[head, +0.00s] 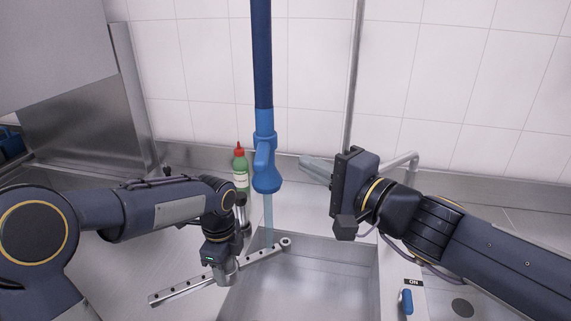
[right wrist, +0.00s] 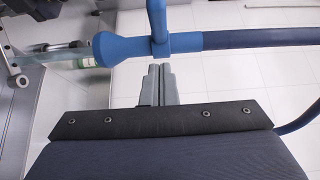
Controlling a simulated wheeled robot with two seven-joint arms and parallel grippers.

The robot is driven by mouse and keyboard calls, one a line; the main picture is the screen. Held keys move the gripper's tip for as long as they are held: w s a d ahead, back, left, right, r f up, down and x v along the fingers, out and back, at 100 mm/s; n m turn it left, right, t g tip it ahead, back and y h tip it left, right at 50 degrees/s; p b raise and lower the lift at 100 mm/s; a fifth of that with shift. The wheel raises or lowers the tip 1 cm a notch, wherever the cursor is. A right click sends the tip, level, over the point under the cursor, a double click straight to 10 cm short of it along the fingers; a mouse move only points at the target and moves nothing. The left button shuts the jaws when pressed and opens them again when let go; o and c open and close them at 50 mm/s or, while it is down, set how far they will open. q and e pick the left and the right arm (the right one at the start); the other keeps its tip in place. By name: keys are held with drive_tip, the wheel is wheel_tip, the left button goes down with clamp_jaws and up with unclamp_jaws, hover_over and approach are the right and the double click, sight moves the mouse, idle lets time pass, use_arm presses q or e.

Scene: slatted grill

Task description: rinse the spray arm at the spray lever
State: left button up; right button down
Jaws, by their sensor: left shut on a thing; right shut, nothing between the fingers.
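The spray arm (head: 190,287) is a metal bar with holes and a ring at its right end. My left gripper (head: 226,272) is shut on it and holds it tilted over the sink's left edge. A blue spray head (head: 267,178) hangs above, and a pale water stream (head: 268,215) falls from it onto the bar near the ring end. My right gripper (head: 306,166) is shut and empty, right of the spray head.
The sink (head: 325,285) is below. A green bottle with a red cap (head: 240,168) stands behind the spray head's left side. A faucet (head: 400,162) is behind my right arm. A blue switch (head: 406,301) marked ON is at the front right.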

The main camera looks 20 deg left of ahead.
sight(263, 150)
drive_tip(key=a, duration=0.4)
drive_tip(key=shift+s+a, duration=0.25)
drive_tip(key=shift+a, duration=0.1)
drive_tip(key=shift+s, duration=0.1)
